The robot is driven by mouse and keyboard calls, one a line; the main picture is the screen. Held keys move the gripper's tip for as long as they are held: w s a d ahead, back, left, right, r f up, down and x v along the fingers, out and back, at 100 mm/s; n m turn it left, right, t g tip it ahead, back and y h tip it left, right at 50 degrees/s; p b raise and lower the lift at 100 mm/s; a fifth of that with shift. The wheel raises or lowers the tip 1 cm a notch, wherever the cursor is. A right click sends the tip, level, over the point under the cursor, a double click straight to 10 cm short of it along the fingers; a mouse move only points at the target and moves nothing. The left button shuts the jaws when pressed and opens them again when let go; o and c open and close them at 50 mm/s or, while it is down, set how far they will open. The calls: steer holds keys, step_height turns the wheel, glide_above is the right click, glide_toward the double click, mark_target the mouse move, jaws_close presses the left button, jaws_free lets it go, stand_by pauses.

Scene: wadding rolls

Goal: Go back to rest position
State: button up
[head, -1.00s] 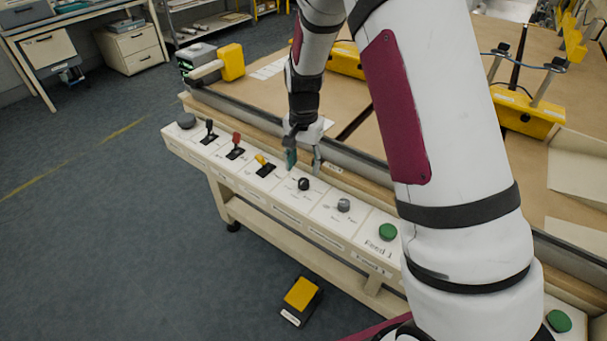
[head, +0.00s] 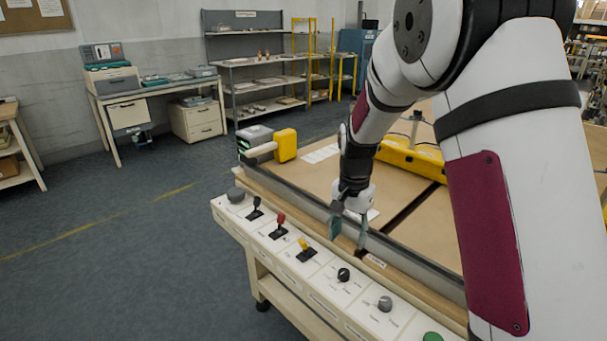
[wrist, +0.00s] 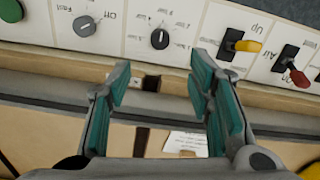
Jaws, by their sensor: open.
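My gripper (head: 348,229) is open and empty, above the wooden edge of the machine table just behind the control panel (head: 362,312). In the wrist view my gripper (wrist: 165,100) shows two teal-padded fingers spread apart with nothing between them. A black knob (head: 343,274) and a grey knob (head: 385,303) sit on the panel in front of the gripper. The black knob also shows in the wrist view (wrist: 159,39), beyond the fingertips and apart from them. A yellow lever (head: 304,244), a red lever (head: 280,220) and a black lever (head: 256,203) stand farther left.
A green button (head: 432,337) is at the panel's near end. A yellow-handled device (head: 285,145) stands on the table's far left corner, and a yellow unit (head: 410,158) lies behind my arm. Open floor (head: 140,260) is left of the panel; a desk (head: 150,92) and shelves (head: 262,84) stand behind.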

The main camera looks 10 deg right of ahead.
steer(key=s+r+n+t, duration=0.1)
steer(key=s+r+n, duration=0.1)
steer(key=s+r, duration=0.65)
steer(key=s+r+n+t+p, duration=0.1)
steer(key=s+r+n, duration=0.2)
steer(key=s, duration=0.8)
steer(key=s+r+n+t, duration=0.2)
steer(key=s+r, duration=0.5)
steer(key=s, duration=0.5)
steer(key=shift+s+d+r+n+p, duration=0.2)
steer(key=shift+r+n+p, duration=0.2)
steer(key=shift+n, duration=0.5)
